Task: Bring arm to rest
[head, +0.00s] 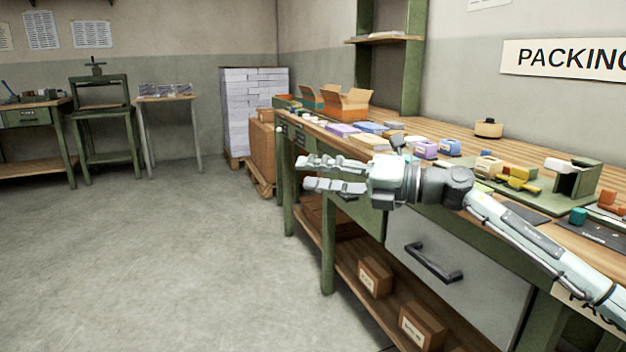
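My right gripper (334,174) is in the middle of the head view, at the end of my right arm, which comes in from the lower right. Its two fingers point left and are spread apart, with nothing between them. The gripper and forearm are in front of the near edge of the long workbench (463,221) and hide part of that edge and the drawer front below. My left arm and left gripper do not show.
Paper stacks, small coloured blocks and an open cardboard box (347,103) stand on the workbench. Cartons (375,277) lie on its lower shelf. A grey drawer with a dark handle (433,263) faces me. The floor (170,270) at left is clear.

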